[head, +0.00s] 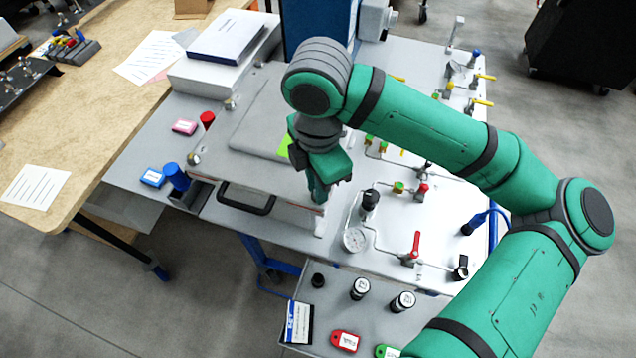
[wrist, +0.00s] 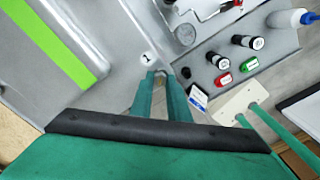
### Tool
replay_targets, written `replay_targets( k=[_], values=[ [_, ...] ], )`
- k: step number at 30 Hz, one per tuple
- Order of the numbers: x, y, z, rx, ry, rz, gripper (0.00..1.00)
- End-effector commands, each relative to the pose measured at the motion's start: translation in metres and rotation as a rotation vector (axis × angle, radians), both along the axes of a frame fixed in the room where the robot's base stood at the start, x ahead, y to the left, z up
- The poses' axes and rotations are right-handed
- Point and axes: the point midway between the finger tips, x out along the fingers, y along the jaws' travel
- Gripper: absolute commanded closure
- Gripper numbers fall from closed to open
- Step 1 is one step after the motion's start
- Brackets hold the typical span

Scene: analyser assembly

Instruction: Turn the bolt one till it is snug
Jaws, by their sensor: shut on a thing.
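Bolt one is at the near right corner of the grey cover (head: 262,185), by the round white label "1" (wrist: 147,58) in the wrist view. The bolt itself is mostly hidden by my fingers. My gripper (head: 320,198) points down at this corner. In the wrist view its green fingertips (wrist: 161,74) are close together just beside the label, shut on the bolt. How far the bolt is seated cannot be seen. Other corner bolts show at the cover's left edge (head: 194,158) and farther back (head: 231,102).
A black handle (head: 246,199) is on the cover's front. Right of my gripper stand a gauge (head: 354,239), a black knob (head: 369,201) and a red-handled valve (head: 415,245). A lower shelf (head: 330,310) holds dark vials and coloured tags. A wooden bench (head: 110,95) is at left.

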Motion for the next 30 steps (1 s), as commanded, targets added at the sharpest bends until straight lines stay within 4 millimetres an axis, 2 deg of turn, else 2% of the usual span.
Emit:
replay_targets(
  k=[30],
  values=[
    [0.0002,0.0001,0.0007,0.000,-0.002,-0.965,1.00]
  ],
)
